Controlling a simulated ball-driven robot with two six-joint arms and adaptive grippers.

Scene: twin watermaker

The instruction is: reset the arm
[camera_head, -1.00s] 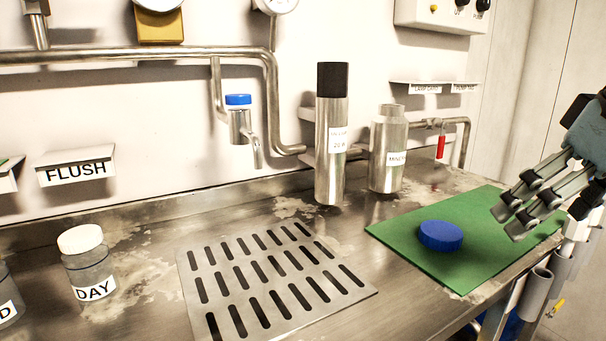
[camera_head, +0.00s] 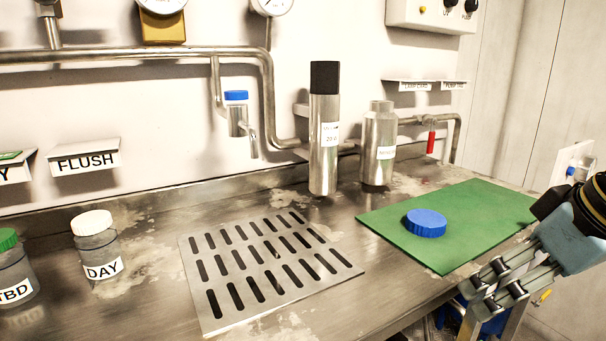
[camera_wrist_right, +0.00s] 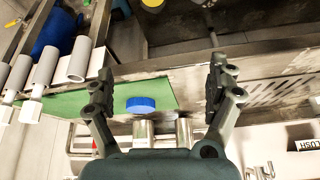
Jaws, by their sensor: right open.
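My right gripper (camera_head: 487,290) is at the lower right of the head view, just off the front edge of the bench, with its fingers pointing left and down. It is open and empty. In the right wrist view my right gripper (camera_wrist_right: 165,88) has its two fingers wide apart with nothing held between them. A blue cap (camera_head: 426,223) lies on the green mat (camera_head: 480,210), apart from the fingers. In the right wrist view the blue cap (camera_wrist_right: 141,105) appears between the fingers but farther away. My left gripper is not in view.
A slotted drain plate (camera_head: 330,290) lies mid-bench. Two metal cylinders (camera_head: 324,150) (camera_head: 379,150) stand behind it. The DAY jar (camera_head: 98,250) and a green-lidded jar (camera_head: 12,275) stand at left. Grey tubes (camera_wrist_right: 47,66) show near the bench edge.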

